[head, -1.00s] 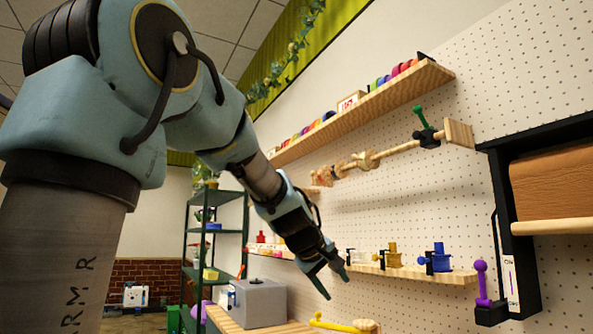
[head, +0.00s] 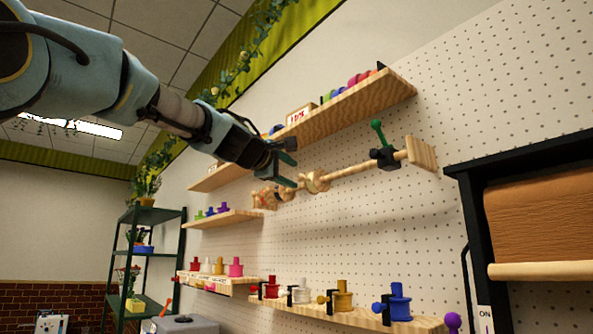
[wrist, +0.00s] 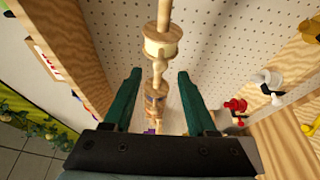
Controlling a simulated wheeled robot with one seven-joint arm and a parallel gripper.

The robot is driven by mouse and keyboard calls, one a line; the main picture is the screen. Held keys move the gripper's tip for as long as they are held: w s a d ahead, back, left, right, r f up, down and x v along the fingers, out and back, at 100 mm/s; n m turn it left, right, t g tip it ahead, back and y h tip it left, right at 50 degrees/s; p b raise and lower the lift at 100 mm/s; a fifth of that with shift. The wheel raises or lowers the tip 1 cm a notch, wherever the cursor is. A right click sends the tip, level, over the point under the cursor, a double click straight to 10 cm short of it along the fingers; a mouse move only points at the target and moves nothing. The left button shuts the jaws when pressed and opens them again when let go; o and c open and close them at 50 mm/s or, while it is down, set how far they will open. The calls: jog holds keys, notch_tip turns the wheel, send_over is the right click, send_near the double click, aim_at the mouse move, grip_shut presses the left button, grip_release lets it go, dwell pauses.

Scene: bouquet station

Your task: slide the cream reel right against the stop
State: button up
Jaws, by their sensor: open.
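A wooden rod (head: 350,170) runs along the pegboard wall. The cream reel (head: 316,182) sits on its middle part, and in the wrist view it appears as a pale spool (wrist: 162,47) just beyond the fingertips. The stop, a black clamp with a green handle (head: 384,157), is on the rod to the right, with bare rod between it and the reel. My gripper (head: 291,165) is open and empty, just left of the cream reel. In the wrist view its green fingers (wrist: 159,77) lie either side of the rod line; no contact is clear.
Other wooden pieces (head: 268,198) crowd the rod's left end, partly hard to tell apart. A ribbon shelf (head: 350,108) runs above the rod. Lower shelves (head: 330,314) hold coloured spool holders. A black paper-roll frame (head: 470,200) stands at the right.

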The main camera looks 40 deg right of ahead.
aim_at(299, 177)
jog(key=p+x, duration=0.2)
jog(key=x, duration=0.2)
jog(key=shift+s+d+r, duration=0.1)
jog(key=shift+r, duration=0.1)
jog(key=shift+w+d+f+p, duration=0.2)
jog(key=shift+d+p, duration=0.2)
jog(key=shift+d, duration=0.2)
jog(key=shift+c, duration=0.2)
grip_shut()
dwell(0.6)
